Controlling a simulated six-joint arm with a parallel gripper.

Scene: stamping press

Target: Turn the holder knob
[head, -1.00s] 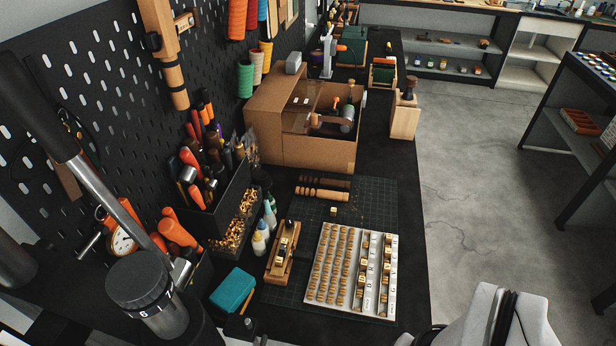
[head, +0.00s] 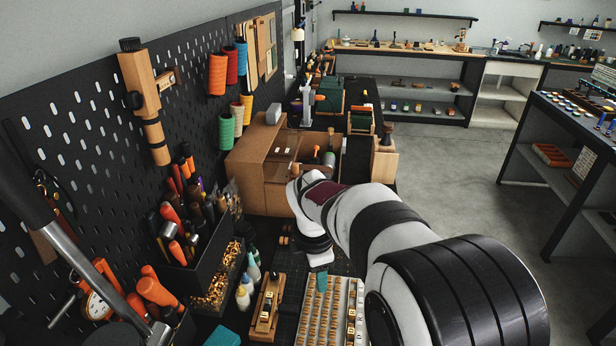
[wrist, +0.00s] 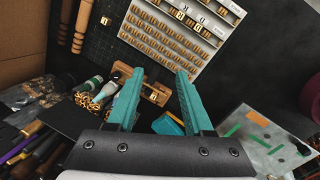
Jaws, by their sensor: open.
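The wooden holder (head: 267,306) lies on the bench left of the letter tray in the head view. In the wrist view the holder (wrist: 150,88) shows between and beyond my fingers, with a small pale piece in it.
The letter tray (head: 357,315) with rows of small wooden pieces stands right of the holder. Glue bottles (head: 243,296) and a black tool bin (head: 212,262) crowd its left. A cardboard box (head: 248,165) stands behind. A teal block (head: 222,336) lies in front.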

